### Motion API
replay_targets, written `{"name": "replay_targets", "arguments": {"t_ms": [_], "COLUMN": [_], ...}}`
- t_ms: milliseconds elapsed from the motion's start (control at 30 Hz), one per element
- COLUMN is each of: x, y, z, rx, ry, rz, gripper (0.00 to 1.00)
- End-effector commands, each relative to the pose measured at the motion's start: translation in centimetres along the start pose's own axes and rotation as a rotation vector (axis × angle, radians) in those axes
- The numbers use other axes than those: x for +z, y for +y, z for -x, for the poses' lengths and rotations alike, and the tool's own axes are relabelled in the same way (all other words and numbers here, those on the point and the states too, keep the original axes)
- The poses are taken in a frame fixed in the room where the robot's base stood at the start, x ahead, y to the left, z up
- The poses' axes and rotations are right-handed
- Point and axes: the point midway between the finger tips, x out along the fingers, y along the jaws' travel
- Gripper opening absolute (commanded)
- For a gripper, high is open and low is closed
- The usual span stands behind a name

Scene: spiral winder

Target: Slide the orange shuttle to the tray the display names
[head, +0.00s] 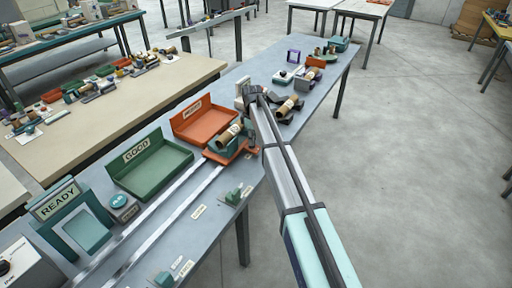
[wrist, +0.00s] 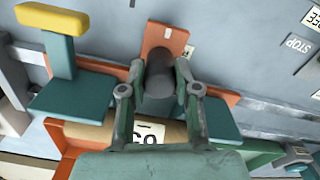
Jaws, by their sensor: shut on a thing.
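The orange shuttle (head: 226,155) sits at the far end of the rails, beside the orange tray (head: 184,131). It carries a brown roll (head: 228,137) in a teal cradle; the roll's label shows only partly in the wrist view (wrist: 98,132). My gripper (wrist: 160,72) is shut on the dark upright knob (wrist: 160,70) on the shuttle's orange bracket (wrist: 165,36). In the head view my arm hides part of this area. The green tray (head: 150,165) is marked GOOD. The orange tray's label is too small to read surely. The display (head: 75,220) reads READY.
Two pale rails (head: 150,229) run from the lower left to the shuttle. A round teal button (head: 119,201) stands beside the display. Small teal blocks (head: 236,195) lie along the table's front edge. Several parts, including another roll (head: 288,106), stand beyond my arm.

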Motion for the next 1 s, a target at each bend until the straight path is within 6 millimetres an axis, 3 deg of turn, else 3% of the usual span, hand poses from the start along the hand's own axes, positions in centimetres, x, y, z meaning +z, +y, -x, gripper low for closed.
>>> {"name": "replay_targets", "arguments": {"t_ms": [100, 300, 800, 833, 900, 1000], "x": [0.0, 0.3, 0.4, 0.4, 0.4, 0.4], "y": [2.1, 3.9, 4.7, 4.7, 4.7, 4.6], "z": [-0.1, 0.0, 0.1, 0.1, 0.1, 0.1], "rx": [0.001, 0.000, 0.004, 0.005, 0.006, 0.004], "ry": [0.000, 0.001, 0.001, 0.001, 0.002, 0.001], "rz": [0.005, 0.010, 0.013, 0.013, 0.013, 0.013], "gripper": [0.00, 0.00, 0.00, 0.35, 0.57, 0.57]}}
